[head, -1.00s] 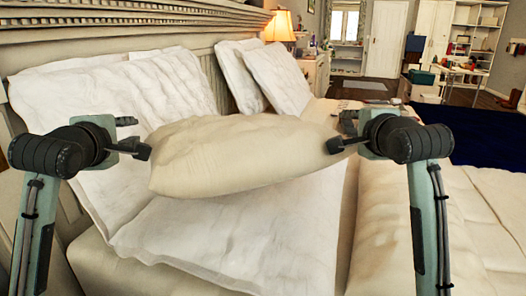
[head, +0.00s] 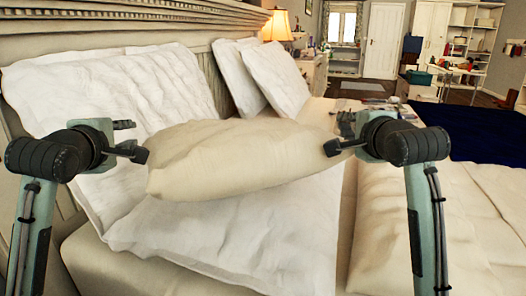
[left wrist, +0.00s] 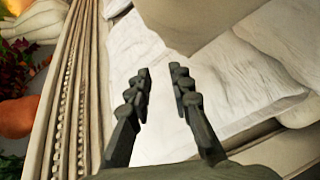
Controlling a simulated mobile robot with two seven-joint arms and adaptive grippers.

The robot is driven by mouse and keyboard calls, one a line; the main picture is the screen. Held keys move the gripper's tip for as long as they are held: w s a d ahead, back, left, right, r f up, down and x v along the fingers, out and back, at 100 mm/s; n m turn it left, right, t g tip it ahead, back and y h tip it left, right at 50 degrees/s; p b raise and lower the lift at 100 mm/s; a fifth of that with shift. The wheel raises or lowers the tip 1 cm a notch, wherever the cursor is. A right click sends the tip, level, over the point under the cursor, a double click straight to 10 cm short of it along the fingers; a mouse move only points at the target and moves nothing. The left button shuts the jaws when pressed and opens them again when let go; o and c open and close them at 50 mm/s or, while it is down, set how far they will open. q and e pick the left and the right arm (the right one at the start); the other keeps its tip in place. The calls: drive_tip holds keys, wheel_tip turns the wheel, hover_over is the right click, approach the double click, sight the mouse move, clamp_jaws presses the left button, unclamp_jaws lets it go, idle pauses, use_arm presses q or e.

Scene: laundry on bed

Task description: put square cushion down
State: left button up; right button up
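The square cushion (head: 235,160) is cream and plump. In the head view it hangs between my two grippers, above a white pillow (head: 215,235), tilted slightly up to the right. My left gripper (head: 132,140) is at its left end, with one fingertip against or very near the edge. The left wrist view shows its two fingers (left wrist: 158,78) apart with nothing between them. My right gripper (head: 340,131) is at the cushion's right end, its lower fingertip against the fabric and its fingers apart. Whether the cushion's underside touches the pillow is hidden.
A large white pillow (head: 120,95) leans on the headboard (head: 100,30), with more white pillows (head: 273,75) farther back. Cream bedding (head: 390,230) lies at right. A lit lamp (head: 276,27) stands beyond the bed.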

use_arm(q)
drive_tip(key=shift+d, duration=0.2)
drive_tip(key=o, duration=0.5)
drive_tip(key=shift+a+r, duration=0.15)
use_arm(e)
drive_tip(key=shift+d+r, duration=0.1)
drive_tip(key=shift+o, duration=0.5)
use_arm(q)
drive_tip(key=shift+a, duration=0.1)
use_arm(e)
drive_tip(key=o, duration=0.6)
drive_tip(key=shift+d, duration=0.1)
drive_tip(key=shift+c, duration=0.2)
